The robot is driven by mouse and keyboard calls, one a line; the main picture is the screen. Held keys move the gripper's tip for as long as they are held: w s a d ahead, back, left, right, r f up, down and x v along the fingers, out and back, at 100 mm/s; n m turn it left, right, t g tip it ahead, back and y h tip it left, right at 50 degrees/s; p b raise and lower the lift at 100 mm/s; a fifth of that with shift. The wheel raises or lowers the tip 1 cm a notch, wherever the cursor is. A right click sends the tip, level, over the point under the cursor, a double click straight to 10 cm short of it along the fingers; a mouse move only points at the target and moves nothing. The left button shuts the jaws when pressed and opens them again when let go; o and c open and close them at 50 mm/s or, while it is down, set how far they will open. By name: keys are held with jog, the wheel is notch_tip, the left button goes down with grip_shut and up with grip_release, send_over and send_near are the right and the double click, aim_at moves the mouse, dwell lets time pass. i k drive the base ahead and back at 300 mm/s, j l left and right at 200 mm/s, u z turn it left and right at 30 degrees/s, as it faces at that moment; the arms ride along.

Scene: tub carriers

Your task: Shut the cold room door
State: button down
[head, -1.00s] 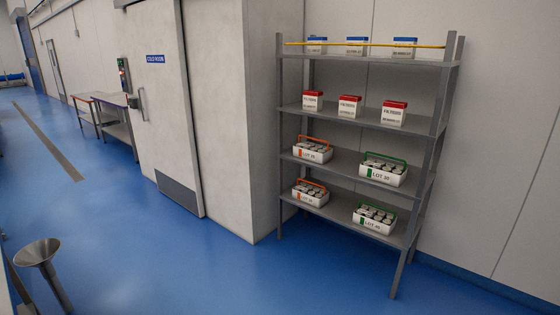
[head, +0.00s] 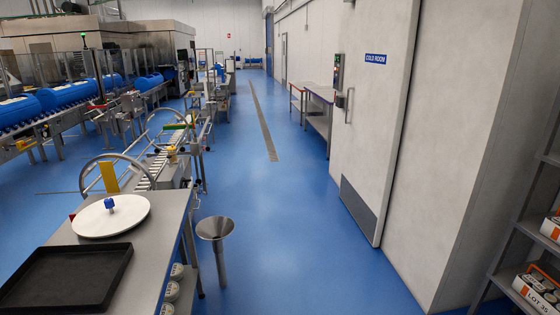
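The cold room door (head: 385,130) is a tall pale panel on the right side of the aisle in the head view. It carries a blue "COLD ROOM" sign (head: 375,58), an upright metal handle (head: 348,105) near its far edge and a dark kick plate (head: 358,210) at its foot. I see it at a slant. No opening shows from here, and I cannot tell whether it is fully shut. My gripper is not in view.
Blue floor lies clear before the door. A metal funnel stand (head: 215,235) and a bench with a black tray (head: 65,278) stand at left. Side tables (head: 320,95) stand beyond the door. A shelf rack (head: 525,240) is at right, conveyors far left.

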aim_at(385, 30)
jog(key=i+z, duration=0.15)
jog(key=i, duration=0.4)
jog(key=i+z, duration=0.2)
jog(key=i, duration=0.35)
jog(key=i+j+z, duration=0.15)
jog(key=i, duration=0.4)
jog(key=i+j+z, duration=0.15)
jog(key=i, duration=0.35)
jog(key=i+j+z, duration=0.1)
jog(key=i+z, duration=0.3)
jog(key=i, duration=0.3)
jog(key=i+j+z, duration=0.35)
jog(key=i, duration=0.3)
jog(key=i+j+z, duration=0.4)
jog(key=i, duration=0.2)
jog(key=i+j+z, duration=0.4)
jog(key=i+j, duration=0.15)
jog(key=j, duration=0.2)
